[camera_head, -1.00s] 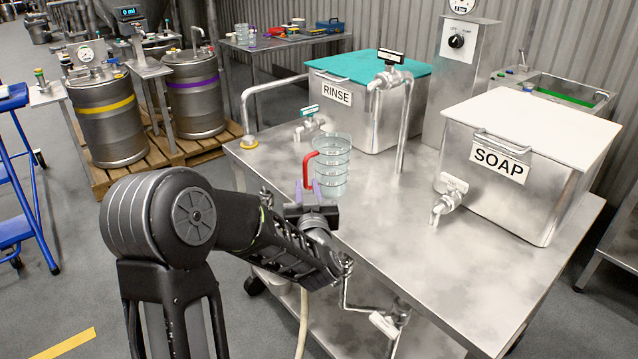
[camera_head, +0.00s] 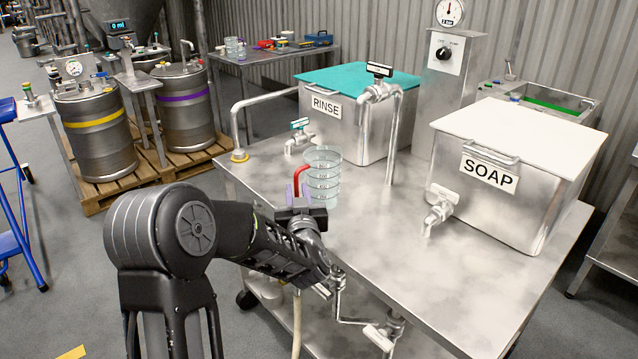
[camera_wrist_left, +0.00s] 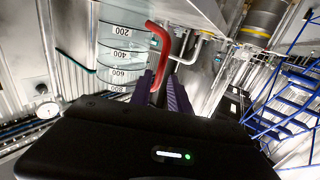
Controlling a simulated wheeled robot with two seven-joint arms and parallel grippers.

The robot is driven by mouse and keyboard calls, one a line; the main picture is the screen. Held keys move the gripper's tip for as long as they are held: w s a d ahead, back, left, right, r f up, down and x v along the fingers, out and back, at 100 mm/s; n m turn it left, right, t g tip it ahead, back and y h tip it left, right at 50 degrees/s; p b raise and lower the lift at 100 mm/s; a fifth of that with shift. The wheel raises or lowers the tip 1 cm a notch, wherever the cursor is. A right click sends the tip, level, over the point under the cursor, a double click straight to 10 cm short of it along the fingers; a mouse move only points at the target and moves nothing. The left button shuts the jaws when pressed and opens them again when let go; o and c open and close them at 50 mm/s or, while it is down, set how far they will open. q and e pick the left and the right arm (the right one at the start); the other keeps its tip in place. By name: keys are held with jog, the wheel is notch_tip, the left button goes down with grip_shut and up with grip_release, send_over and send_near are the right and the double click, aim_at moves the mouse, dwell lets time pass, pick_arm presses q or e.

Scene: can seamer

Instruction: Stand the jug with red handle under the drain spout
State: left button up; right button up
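The clear jug with red handle (camera_head: 323,180) stands upright on the steel table, near its left edge. It has black volume marks and also shows in the left wrist view (camera_wrist_left: 118,50). Its red handle (camera_head: 300,178) faces my left gripper (camera_head: 298,190). In the left wrist view, the handle (camera_wrist_left: 163,45) runs down between the two purple fingers (camera_wrist_left: 160,92), which stand apart on either side of it. Firm contact is not visible. The drain spout cannot be told for certain; a low pipe with a valve (camera_head: 380,338) shows below the table's front edge. My right gripper is not in view.
The RINSE tank (camera_head: 358,125) with a teal lid and tap (camera_head: 298,138) stands behind the jug. The SOAP tank (camera_head: 510,165) with its tap (camera_head: 438,208) stands to the right. The table's front middle (camera_head: 400,260) is clear. Kegs (camera_head: 100,135) stand on a pallet at left.

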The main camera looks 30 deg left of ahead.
aim_at(296, 183)
pick_arm(q)
jog(key=x, duration=0.4)
jog(key=shift+w, duration=0.1)
dwell(0.4)
grip_shut()
jog(key=shift+r, duration=0.1)
dwell(1.2)
